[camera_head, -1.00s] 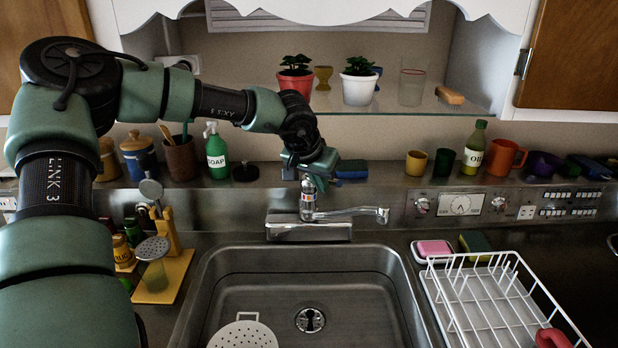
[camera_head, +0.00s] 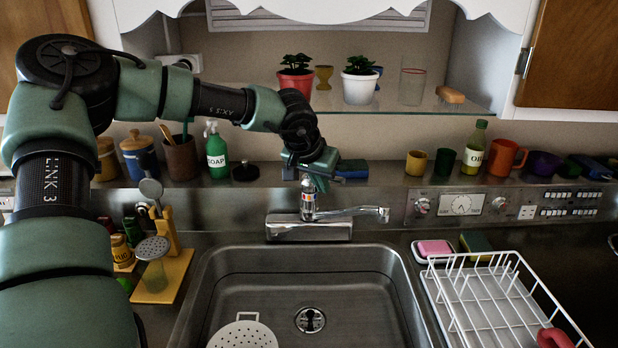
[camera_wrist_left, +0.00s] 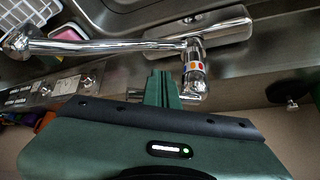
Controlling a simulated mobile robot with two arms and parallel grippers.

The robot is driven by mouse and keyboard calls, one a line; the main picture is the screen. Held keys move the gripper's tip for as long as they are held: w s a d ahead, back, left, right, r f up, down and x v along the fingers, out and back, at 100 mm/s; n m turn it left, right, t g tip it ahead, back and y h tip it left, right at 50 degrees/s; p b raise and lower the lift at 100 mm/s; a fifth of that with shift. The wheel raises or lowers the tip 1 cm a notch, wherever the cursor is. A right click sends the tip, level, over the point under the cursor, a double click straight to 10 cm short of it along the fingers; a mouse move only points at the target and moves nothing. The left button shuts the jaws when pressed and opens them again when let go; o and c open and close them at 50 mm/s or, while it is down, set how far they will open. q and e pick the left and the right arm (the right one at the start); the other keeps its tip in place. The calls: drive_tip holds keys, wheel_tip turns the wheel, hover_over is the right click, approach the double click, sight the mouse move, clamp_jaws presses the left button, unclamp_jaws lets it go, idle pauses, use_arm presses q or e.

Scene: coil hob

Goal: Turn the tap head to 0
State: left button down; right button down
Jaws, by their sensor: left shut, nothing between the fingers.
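The chrome tap stands behind the sink, its spout (camera_head: 350,212) pointing to the right. The tap head (camera_head: 309,196) is an upright chrome piece with a band of coloured marks, and it also shows in the left wrist view (camera_wrist_left: 194,75). My left gripper (camera_head: 308,178) is at the top of the tap head. In the left wrist view its shut fingers (camera_wrist_left: 163,88) are beside the tap head, near its small lever (camera_wrist_left: 193,97). I cannot tell whether they touch. Nothing is between the fingers. My right gripper is not in view.
The steel sink (camera_head: 215,262) holds a white perforated utensil (camera_head: 243,334). A white dish rack (camera_head: 500,305) stands at the right, with a pink sponge (camera_head: 434,248) behind it. A green soap bottle (camera_head: 217,152) and a blue sponge (camera_head: 352,168) are on the back ledge. A glass shelf with plants is above.

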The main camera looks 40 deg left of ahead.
use_arm(q)
wheel_tip(320, 180, up, 8)
drive_tip(key=p, duration=0.6)
idle(0.4)
drive_tip(key=shift+s+f, duration=0.1)
drive_tip(key=shift+s, duration=0.05)
